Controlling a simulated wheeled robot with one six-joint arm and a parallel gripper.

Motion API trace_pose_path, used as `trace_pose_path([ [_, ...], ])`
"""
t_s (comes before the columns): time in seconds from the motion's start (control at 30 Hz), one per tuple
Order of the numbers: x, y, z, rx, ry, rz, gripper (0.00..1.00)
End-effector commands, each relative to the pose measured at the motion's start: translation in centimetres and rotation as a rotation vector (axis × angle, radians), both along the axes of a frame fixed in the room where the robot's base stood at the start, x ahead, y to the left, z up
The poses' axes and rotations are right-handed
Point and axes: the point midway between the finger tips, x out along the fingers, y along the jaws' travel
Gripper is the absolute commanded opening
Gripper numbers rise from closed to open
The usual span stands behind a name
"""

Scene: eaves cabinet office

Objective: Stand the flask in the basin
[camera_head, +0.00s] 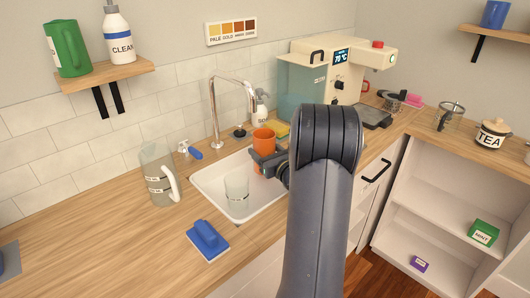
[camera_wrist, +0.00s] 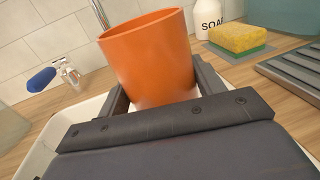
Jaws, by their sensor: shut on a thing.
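The flask (camera_head: 263,137) is an orange, open-topped, cup-like vessel. My gripper (camera_head: 266,157) is shut on it, with one finger on each side. In the wrist view the flask (camera_wrist: 150,58) stands between the fingers (camera_wrist: 160,95), its mouth up and its lower end paler. The white basin (camera_head: 212,184) is sunk in the wooden counter. The flask is at the back right part of the basin, looking about upright. My gripper and arm hide much of its lower part, so I cannot tell whether it touches the basin floor.
A clear glass (camera_head: 237,187) stands in the basin. The tap (camera_head: 214,110) rises behind it. A jug (camera_head: 158,175) and a blue brush (camera_head: 207,238) are to the left. A soap bottle (camera_head: 260,108), a sponge (camera_head: 281,129) and a coffee machine (camera_head: 325,70) are behind and right.

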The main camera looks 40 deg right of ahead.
Motion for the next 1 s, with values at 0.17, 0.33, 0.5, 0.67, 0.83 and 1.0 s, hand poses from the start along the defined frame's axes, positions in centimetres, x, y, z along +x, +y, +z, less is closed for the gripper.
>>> trace_pose_path([
  [0.17,0.0,0.0,0.1,-0.001,-0.003,0.000,0.30],
  [0.33,0.0,0.0,-0.4,-0.001,-0.003,0.000,0.30],
  [0.5,0.0,0.0,-0.8,-0.001,-0.003,0.000,0.30],
  [0.67,0.0,0.0,-1.1,-0.001,-0.003,0.000,0.30],
  [0.83,0.0,0.0,-1.1,0.000,-0.001,0.000,0.70],
  [1.0,0.0,0.0,-1.1,0.000,-0.001,0.000,0.84],
])
